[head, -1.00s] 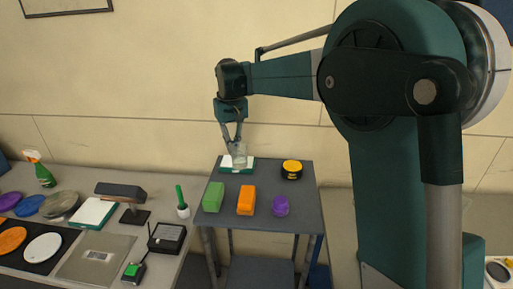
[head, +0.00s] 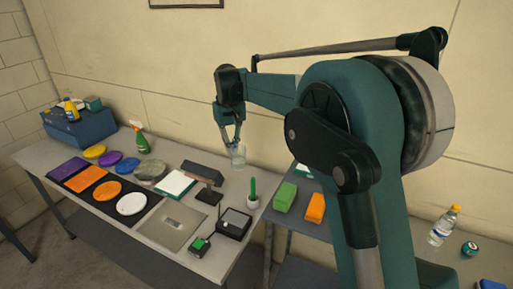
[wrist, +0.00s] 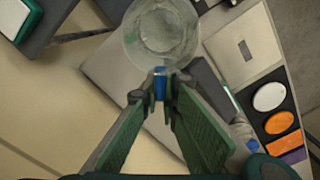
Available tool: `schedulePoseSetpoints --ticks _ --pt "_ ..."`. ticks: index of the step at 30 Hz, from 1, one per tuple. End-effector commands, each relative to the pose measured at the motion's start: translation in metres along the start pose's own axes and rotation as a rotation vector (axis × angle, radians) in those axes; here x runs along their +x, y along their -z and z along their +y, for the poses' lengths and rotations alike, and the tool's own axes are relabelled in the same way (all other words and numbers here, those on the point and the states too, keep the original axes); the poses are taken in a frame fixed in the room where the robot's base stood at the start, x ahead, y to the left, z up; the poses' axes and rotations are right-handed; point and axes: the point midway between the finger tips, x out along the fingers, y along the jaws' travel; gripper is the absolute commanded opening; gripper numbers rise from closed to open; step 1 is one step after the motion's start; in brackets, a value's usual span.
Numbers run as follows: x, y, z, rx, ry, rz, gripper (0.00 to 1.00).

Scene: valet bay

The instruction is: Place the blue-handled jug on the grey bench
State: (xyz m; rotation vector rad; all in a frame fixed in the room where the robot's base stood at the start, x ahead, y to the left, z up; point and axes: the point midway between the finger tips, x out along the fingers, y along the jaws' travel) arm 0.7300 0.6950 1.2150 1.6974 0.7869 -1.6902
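The clear jug (head: 238,155) is in my gripper (head: 230,137). In the wrist view the jug (wrist: 160,32) is seen from above, and its blue handle (wrist: 160,84) sits between the two fingertips (wrist: 162,92), which are closed on it. In the head view the jug hangs upright in front of the wall, over or near the back right part of the long grey bench (head: 232,178). I cannot tell its exact height above the bench top. The jug looks empty.
The bench carries a dark stand (head: 203,175), a white pad (head: 174,184), a cup with a green handle (head: 252,201), a black box (head: 234,223), a mat with discs (head: 112,207) and a spray bottle (head: 139,141). A darker table with a green block (head: 285,196) stands at right.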

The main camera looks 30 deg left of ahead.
Motion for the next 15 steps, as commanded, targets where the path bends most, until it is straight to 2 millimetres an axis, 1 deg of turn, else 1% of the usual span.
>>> schedulePoseSetpoints --ticks 1,8,9,15 --pt "-0.001 0.007 -0.018 -0.021 0.0 0.0 0.0" --pt "0.002 0.029 -0.091 -0.104 -0.001 0.001 0.0" --pt "0.002 0.032 -0.104 -0.118 -0.001 0.001 0.0" --pt "0.005 0.045 -0.166 -0.186 -0.002 0.002 0.0"
